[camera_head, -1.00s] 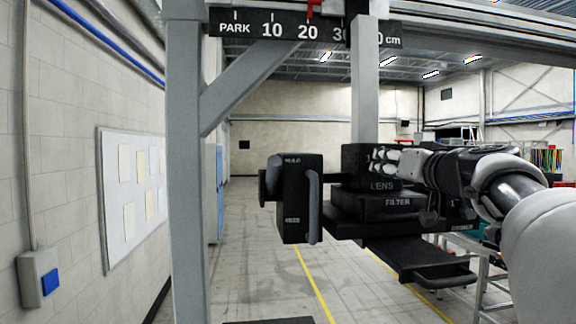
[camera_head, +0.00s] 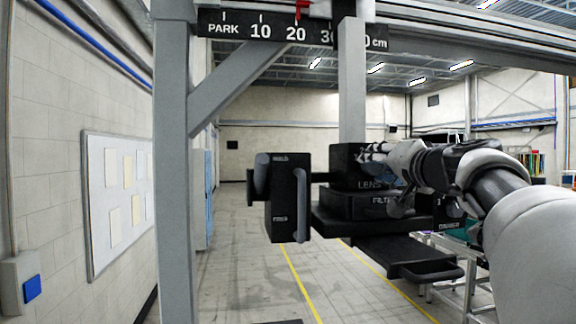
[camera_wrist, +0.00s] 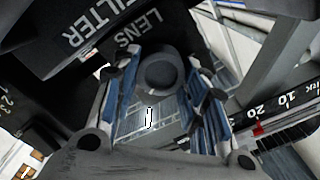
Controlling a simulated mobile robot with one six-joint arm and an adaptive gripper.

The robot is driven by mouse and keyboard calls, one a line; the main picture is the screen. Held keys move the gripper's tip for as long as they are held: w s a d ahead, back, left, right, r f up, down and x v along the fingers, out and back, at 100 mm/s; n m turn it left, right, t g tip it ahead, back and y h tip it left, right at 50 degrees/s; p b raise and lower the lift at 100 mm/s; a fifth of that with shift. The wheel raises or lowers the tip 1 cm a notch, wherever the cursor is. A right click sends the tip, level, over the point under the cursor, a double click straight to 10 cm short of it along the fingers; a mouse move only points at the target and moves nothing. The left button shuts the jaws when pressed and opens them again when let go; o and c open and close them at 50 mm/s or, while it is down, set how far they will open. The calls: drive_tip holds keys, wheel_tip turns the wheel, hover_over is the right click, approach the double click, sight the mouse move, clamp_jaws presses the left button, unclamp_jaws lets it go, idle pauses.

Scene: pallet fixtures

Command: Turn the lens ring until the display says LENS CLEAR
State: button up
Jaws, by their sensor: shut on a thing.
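The lens ring (camera_wrist: 160,68) is a dark grey round part below the LENS label in the wrist view. My gripper (camera_wrist: 157,85) has one blue-padded finger on each side of it and is shut on it. In the head view my gripper (camera_head: 374,153) reaches in from the right to the top of the black LENS block (camera_head: 346,168). There the fingers and my wrist hide the ring. No display with readable text shows in either view.
A black FILTER block (camera_head: 345,204) sits under the LENS block. A black box with upright handles (camera_head: 285,197) stands to the left. A black tray with a handle (camera_head: 405,257) juts out below. A grey post (camera_head: 173,180) and a centimetre scale (camera_head: 240,27) frame the fixture.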

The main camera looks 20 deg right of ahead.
idle(0.4)
drive_tip(key=o, duration=1.1)
drive_tip(key=shift+c, duration=0.2)
drive_tip(key=v, duration=0.7)
drive_tip(key=shift+s, duration=0.25)
drive_tip(key=shift+r, duration=0.1)
